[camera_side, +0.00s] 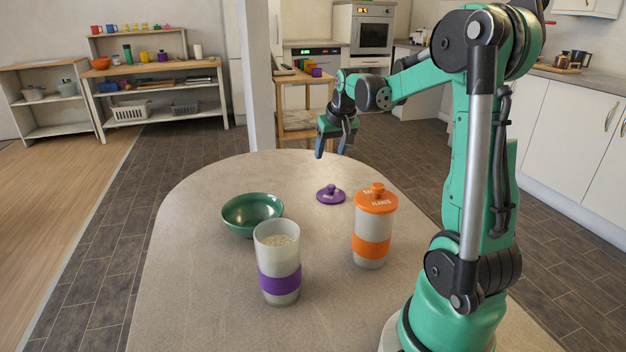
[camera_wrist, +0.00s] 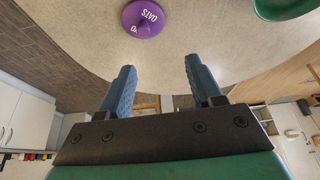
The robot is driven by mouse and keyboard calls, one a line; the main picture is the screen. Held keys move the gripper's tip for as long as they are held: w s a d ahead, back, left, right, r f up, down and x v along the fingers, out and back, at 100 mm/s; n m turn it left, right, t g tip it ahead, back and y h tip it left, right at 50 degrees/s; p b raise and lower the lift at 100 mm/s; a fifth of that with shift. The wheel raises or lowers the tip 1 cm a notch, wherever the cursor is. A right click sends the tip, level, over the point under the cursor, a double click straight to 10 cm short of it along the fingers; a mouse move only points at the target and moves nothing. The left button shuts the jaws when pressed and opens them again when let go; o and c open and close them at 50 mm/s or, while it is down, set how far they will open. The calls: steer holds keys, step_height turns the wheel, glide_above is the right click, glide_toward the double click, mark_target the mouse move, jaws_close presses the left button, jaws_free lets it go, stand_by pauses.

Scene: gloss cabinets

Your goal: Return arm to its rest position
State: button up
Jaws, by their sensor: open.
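My gripper (camera_side: 331,149) is open and empty, raised above the far edge of the table in the side view. In the wrist view my gripper (camera_wrist: 163,88) shows two blue fingers spread apart with nothing between them. My green arm reaches out from its base at the table's right. A purple lid (camera_side: 331,195) lies on the table below and in front of my gripper. The lid also shows in the wrist view (camera_wrist: 143,20), with the word OATS on it, apart from my fingers.
On the table (camera_side: 195,290) stand a green bowl (camera_side: 252,213), an open canister with a purple band (camera_side: 279,272) holding pale contents, and a canister with an orange band (camera_side: 371,238) under an orange lid (camera_side: 376,199). A white post (camera_side: 256,80) rises behind the table.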

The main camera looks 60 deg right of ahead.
steer(key=shift+m, duration=0.3)
steer(key=shift+w+d+f, duration=0.15)
steer(key=shift+d+f, duration=0.55)
steer(key=shift+f, duration=0.4)
steer(key=shift+w+d+f, duration=0.1)
steer(key=shift+d+f, duration=0.6)
steer(key=shift+f, duration=0.4)
steer(key=shift+w+d+f, duration=0.15)
steer(key=shift+d+f, duration=0.55)
steer(key=shift+f, duration=0.4)
steer(key=shift+r, duration=0.15)
